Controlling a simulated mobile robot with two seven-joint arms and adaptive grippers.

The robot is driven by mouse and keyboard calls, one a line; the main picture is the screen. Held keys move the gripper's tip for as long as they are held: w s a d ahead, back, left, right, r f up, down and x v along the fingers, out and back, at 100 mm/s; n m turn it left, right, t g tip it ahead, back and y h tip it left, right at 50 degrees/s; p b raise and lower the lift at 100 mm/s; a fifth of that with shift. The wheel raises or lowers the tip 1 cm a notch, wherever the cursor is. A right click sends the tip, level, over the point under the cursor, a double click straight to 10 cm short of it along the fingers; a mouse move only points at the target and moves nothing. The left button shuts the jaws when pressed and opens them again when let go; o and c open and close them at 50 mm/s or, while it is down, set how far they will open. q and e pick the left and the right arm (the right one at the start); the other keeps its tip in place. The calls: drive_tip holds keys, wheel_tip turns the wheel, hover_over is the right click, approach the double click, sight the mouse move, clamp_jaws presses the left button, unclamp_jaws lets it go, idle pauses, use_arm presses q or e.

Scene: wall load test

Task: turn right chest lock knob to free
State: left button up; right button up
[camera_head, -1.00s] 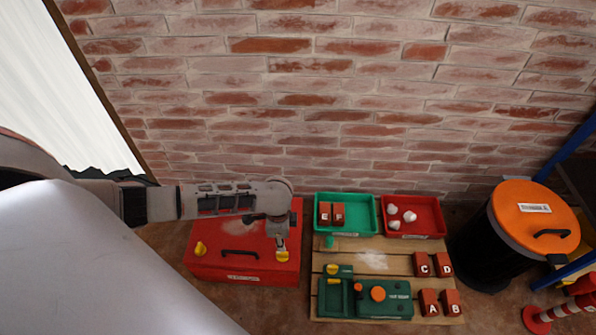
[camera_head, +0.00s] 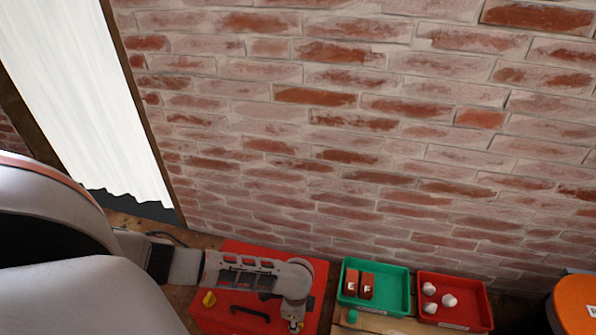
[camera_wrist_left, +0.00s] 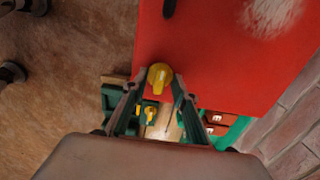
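The red chest (camera_head: 229,325) shows at the bottom of the head view, cut off by the frame. Its left yellow knob (camera_head: 208,299) and black handle (camera_head: 250,312) are in view. My left gripper (camera_head: 295,321) is over the chest's right side, pointing down and mostly covering the right knob. In the left wrist view the yellow right knob (camera_wrist_left: 160,76) lies between the two fingertips of my left gripper (camera_wrist_left: 159,80). The fingers are apart, one on each side of the knob; I cannot tell whether they touch it. My right gripper is not in view.
A green tray (camera_head: 376,306) with red blocks and a red tray (camera_head: 455,316) with white lumps stand right of the chest. An orange-lidded bin (camera_head: 575,308) is at the far right. The brick wall (camera_head: 380,150) rises behind.

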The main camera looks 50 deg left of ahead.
use_arm(q)
drive_tip(key=c, duration=0.6)
clamp_jaws()
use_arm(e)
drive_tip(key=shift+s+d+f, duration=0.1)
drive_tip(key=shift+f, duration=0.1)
